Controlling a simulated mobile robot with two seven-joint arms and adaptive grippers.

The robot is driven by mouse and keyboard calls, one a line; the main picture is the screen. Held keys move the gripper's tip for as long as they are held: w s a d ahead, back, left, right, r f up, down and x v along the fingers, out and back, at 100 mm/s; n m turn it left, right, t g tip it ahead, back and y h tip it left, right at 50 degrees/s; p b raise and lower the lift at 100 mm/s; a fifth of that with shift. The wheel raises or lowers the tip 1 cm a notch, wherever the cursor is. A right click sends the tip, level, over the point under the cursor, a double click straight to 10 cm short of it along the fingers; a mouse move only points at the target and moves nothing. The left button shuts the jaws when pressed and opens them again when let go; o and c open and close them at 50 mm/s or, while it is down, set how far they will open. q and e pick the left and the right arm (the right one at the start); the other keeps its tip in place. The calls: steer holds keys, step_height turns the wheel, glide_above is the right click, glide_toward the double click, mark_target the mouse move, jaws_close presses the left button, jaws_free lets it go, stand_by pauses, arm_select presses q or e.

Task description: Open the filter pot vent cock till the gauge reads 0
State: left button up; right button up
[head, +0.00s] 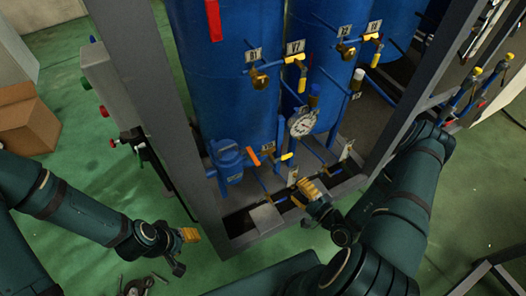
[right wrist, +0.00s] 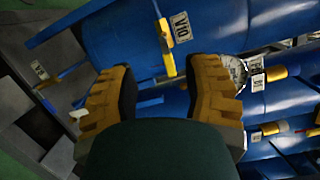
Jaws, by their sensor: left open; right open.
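The round white gauge (head: 302,123) faces up on the blue pipework; its reading is too small to tell. In the right wrist view its edge (right wrist: 237,68) shows behind a finger. A blue pot (head: 228,161) with a domed lid stands at the lower left of the frame. A cock with a yellow handle (right wrist: 166,50) and a V10 tag (right wrist: 181,27) lies just beyond my right gripper (right wrist: 160,88); which cock is the filter pot vent cock I cannot tell. My right gripper is open and empty below the gauge. My left gripper (head: 190,236) is open and empty, outside the frame.
Tall blue tanks (head: 225,70) stand behind the pipes. A grey frame post (head: 150,110) separates my left arm from them. Tagged yellow valves (head: 296,58) and an orange handle (head: 254,156) crowd the pipework. A brown box (head: 27,122) sits at the left on green floor.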

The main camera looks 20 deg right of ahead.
mark_target(288, 157)
steer(key=w+h, duration=0.1)
steer(key=w, duration=0.3)
steer(key=w+d+h+b, duration=0.1)
steer(key=w, duration=0.4)
steer(key=w+d+m+t+h, duration=0.1)
steer(key=w, duration=0.4)
steer(key=shift+d+f+h, duration=0.25)
steer(key=shift+f+h, duration=0.05)
steer(key=shift+h, duration=0.1)
steer(key=shift+c, duration=0.4)
jaws_close()
